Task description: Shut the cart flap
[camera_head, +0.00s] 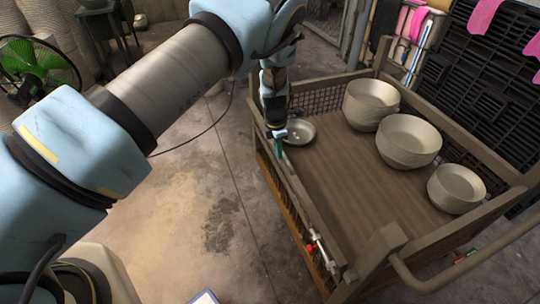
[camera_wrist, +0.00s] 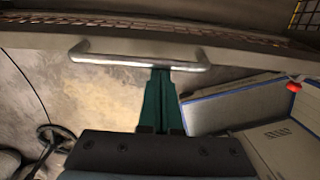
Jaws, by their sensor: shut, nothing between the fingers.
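The cart (camera_head: 345,183) has a wooden floor and a dull metal frame. Its left side has a low rail (camera_head: 296,190), with an orange-brown mesh panel (camera_head: 283,212) below it. I cannot tell surely which part is the flap. A silver bar handle (camera_wrist: 140,60) sits on a rail (camera_wrist: 230,54) in the wrist view. My gripper (camera_head: 279,152) points down at the cart's left edge. Its green fingers (camera_wrist: 160,74) are shut and empty, with tips overlapping the handle's lower edge. I cannot tell whether they touch it.
Several bowls stand on the cart, including a large bowl (camera_head: 408,141) and a small shallow bowl (camera_head: 298,131) beside my gripper. A red-tipped latch (camera_head: 316,245) is on the near left rail. Boxes (camera_wrist: 235,100) lie below. The floor (camera_head: 205,190) left of the cart is mostly clear.

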